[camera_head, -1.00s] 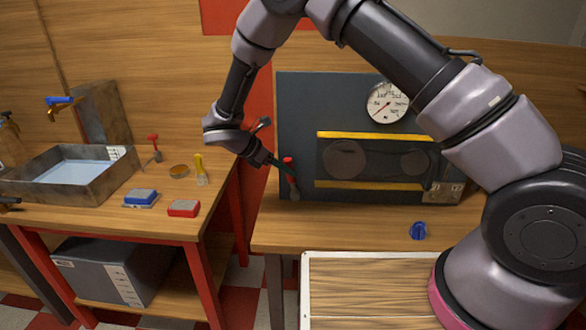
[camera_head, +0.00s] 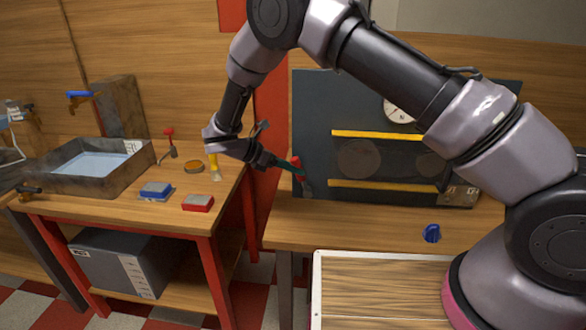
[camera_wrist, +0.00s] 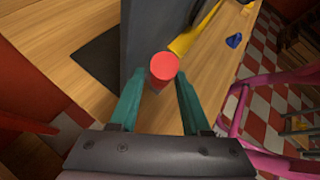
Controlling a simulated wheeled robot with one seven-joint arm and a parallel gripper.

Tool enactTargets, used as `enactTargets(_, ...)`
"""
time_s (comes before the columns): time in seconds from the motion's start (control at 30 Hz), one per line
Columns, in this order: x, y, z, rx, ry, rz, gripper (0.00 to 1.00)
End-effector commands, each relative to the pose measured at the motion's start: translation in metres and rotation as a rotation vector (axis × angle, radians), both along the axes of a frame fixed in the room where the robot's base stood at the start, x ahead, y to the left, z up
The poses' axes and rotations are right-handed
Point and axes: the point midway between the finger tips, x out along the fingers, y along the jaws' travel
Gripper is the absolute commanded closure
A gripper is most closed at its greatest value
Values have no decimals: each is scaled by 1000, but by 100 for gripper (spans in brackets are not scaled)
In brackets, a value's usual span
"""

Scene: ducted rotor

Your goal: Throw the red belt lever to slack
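The red belt lever (camera_head: 297,167) stands at the lower left edge of the dark panel (camera_head: 312,110), its red grip on a grey base. In the wrist view its round red top (camera_wrist: 164,67) lies between and just beyond the tips of my gripper (camera_wrist: 158,85). The two green fingers are apart, one on each side of the lever. I cannot tell whether either finger touches it. In the head view my gripper (camera_head: 291,167) reaches the lever from the left. The belt area (camera_head: 385,160) between two yellow bars is partly hidden behind my arm.
A round gauge (camera_head: 398,110) is on the panel, partly covered by my arm. A blue knob (camera_head: 432,233) sits on the bench front. The left bench holds a water tray (camera_head: 90,165), a blue block (camera_head: 156,190), a red block (camera_head: 197,202) and a smaller red-topped lever (camera_head: 169,143).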

Motion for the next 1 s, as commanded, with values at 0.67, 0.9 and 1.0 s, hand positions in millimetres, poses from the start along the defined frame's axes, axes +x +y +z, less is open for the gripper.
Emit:
enactTargets(0.67,-21,51,35,2,-3,1,53)
enactTargets(0.9,-33,78,53,0,-2,-1,53)
enactTargets(1.0,-35,83,57,-1,-1,-1,53)
